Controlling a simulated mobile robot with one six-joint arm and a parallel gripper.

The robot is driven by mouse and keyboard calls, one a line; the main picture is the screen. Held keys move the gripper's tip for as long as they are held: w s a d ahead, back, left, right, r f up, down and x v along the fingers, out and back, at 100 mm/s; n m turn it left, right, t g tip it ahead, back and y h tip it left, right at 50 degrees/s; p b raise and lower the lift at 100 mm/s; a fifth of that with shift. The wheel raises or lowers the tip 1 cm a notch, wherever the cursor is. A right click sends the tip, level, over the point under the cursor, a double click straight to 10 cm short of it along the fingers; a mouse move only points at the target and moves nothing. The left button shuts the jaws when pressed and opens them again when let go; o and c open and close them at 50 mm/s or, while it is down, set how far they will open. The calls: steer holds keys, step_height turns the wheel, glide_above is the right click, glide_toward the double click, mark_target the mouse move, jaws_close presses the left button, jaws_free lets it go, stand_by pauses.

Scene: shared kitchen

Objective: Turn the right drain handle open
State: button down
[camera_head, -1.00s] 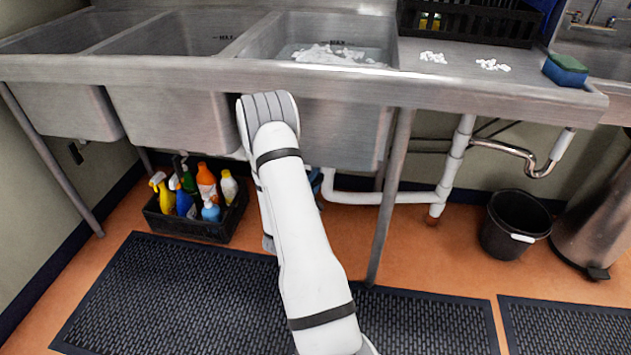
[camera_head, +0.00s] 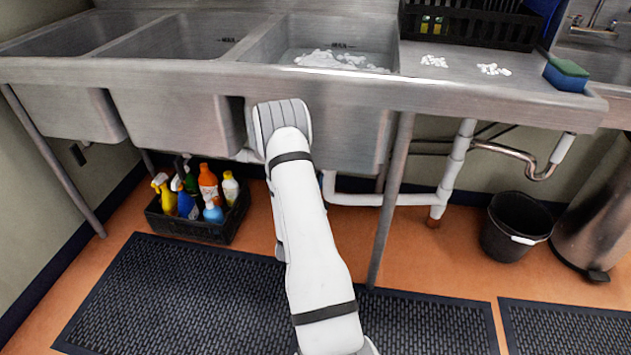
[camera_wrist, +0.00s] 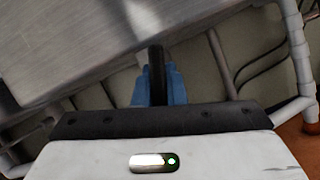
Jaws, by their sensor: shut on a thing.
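In the wrist view, the drain handle (camera_wrist: 157,68) is a dark bar under the grey sink basin. My gripper (camera_wrist: 158,82), with blue fingers, is shut on it, one finger on each side. In the head view, the right sink basin (camera_head: 345,130) holds water and white foam. My white arm reaches up to the basin's lower left side and hides the handle. The gripper is mostly hidden there too, behind the arm. The drain valve itself cannot be made out.
A metal sink leg (camera_head: 391,200) stands just right of my arm. White drain pipes (camera_head: 380,199) run below the basin. A black crate of bottles (camera_head: 200,222) is on the floor at left, a black bucket (camera_head: 515,228) at right. Dark mats (camera_head: 170,300) cover the floor.

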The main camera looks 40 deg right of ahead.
steer(key=shift+a+f, duration=0.1)
steer(key=shift+f, duration=0.05)
steer(key=c, duration=1.5)
jaws_free()
steer(key=b+v, duration=0.7)
steer(key=b, duration=0.3)
steer(key=shift+s+a+f, duration=0.1)
steer(key=shift+s+a, duration=0.1)
steer(key=shift+a, duration=0.05)
